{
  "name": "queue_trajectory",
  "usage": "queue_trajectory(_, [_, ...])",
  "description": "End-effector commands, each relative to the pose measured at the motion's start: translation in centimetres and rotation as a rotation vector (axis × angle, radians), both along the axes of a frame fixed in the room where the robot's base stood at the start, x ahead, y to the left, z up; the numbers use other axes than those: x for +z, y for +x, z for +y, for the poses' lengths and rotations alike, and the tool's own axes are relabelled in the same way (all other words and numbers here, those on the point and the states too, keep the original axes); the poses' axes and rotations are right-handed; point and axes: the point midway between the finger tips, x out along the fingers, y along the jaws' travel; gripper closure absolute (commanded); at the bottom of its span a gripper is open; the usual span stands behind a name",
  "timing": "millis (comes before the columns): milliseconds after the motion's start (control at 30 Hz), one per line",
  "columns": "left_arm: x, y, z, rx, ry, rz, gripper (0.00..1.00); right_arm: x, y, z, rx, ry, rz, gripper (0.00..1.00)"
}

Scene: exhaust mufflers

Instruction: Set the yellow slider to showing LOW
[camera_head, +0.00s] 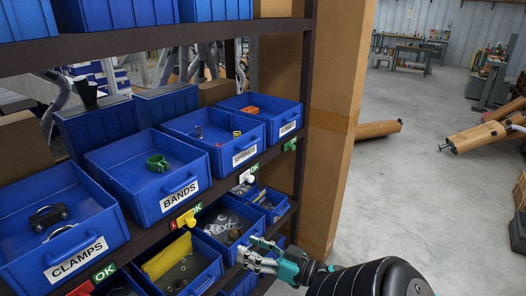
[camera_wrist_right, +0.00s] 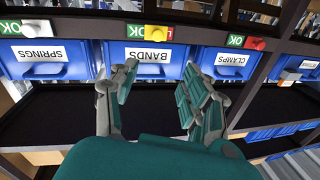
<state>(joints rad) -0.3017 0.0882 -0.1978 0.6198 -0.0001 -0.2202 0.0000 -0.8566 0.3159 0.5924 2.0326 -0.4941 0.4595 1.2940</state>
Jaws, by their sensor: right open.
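The yellow slider (camera_head: 187,218) sits on the shelf edge below the BANDS bin (camera_head: 160,183). A green OK patch (camera_head: 195,209) shows to its right and a red patch to its left; I cannot read the red patch. The slider also shows in the right wrist view (camera_wrist_right: 157,33), at the top, beyond the fingers. My right gripper (camera_head: 262,256) is open and empty, low and to the right of the slider in the head view, apart from it. In the right wrist view its fingers (camera_wrist_right: 157,90) are spread below the BANDS label. My left gripper is not in view.
Other sliders sit along this edge: white (camera_head: 247,178), green (camera_head: 290,145) and, in the right wrist view, red (camera_wrist_right: 256,43). Lower bins with metal parts (camera_head: 230,222) are near my right gripper.

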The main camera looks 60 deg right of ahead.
Motion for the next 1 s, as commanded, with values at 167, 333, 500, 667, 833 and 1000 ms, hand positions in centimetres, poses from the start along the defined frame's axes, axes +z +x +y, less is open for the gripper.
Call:
queue_trajectory(167, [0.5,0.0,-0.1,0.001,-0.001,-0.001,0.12,0.0,-1.3,0.1,-0.002,0.001,0.001,0.52])
queue_trajectory(333, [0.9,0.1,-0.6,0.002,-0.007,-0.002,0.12,0.0,-2.5,0.2,-0.002,0.001,0.002,0.52])
queue_trajectory(500, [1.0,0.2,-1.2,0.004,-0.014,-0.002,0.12,0.0,-3.1,0.3,-0.001,0.0,0.0,0.52])
queue_trajectory(667, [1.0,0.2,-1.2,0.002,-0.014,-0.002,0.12,0.0,-3.2,0.3,-0.001,0.0,0.0,0.52])
queue_trajectory(833, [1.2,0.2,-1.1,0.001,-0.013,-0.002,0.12,0.1,-3.2,0.3,-0.001,0.0,0.0,0.52])
queue_trajectory(1000, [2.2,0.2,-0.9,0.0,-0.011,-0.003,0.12,0.3,-3.1,0.3,-0.001,0.0,0.0,0.52])
